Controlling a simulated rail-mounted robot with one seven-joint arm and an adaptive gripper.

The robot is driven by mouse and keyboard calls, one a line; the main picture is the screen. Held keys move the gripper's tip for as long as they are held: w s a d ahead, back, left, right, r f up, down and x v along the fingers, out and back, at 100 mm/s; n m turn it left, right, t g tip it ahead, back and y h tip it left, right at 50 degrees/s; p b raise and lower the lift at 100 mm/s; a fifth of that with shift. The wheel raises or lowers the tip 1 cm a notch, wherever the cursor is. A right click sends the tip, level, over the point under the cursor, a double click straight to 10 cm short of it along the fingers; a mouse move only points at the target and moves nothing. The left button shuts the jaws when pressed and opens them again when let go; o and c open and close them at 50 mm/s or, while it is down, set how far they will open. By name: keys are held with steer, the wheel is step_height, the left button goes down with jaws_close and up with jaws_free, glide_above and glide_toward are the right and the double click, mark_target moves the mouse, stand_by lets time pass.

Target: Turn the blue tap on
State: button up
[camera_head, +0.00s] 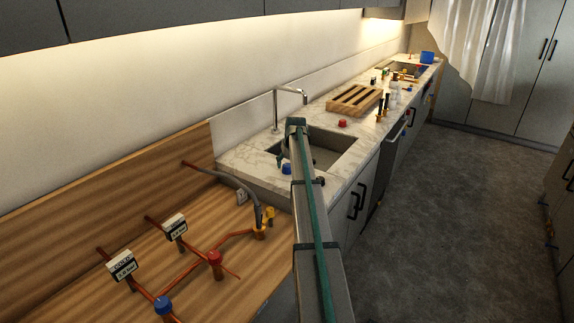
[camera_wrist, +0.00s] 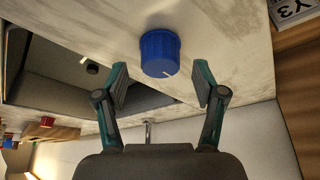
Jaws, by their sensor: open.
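A blue tap knob (camera_wrist: 158,50) with a white mark stands on the marble counter, beside the sink corner. It also shows in the head view (camera_head: 286,169), at the near side of the sink, close to my arm. My gripper (camera_wrist: 161,80) is open, with one finger on each side of the knob's line. The knob is just ahead of the fingertips, with a gap on both sides and no contact visible. In the head view my gripper (camera_head: 288,151) is partly hidden by my own arm. A chrome faucet (camera_head: 277,108) rises behind the sink; no water is visible.
A sink basin (camera_head: 325,150) lies beside the knob. A red knob (camera_head: 342,123) sits on its far side. A second blue knob (camera_head: 163,305) and a red knob (camera_head: 214,258) stand on copper pipes over the wooden bench (camera_head: 90,262).

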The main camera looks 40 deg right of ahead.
steer(key=shift+x, duration=1.35)
steer(key=shift+c, duration=0.2)
steer(key=c, duration=1.1)
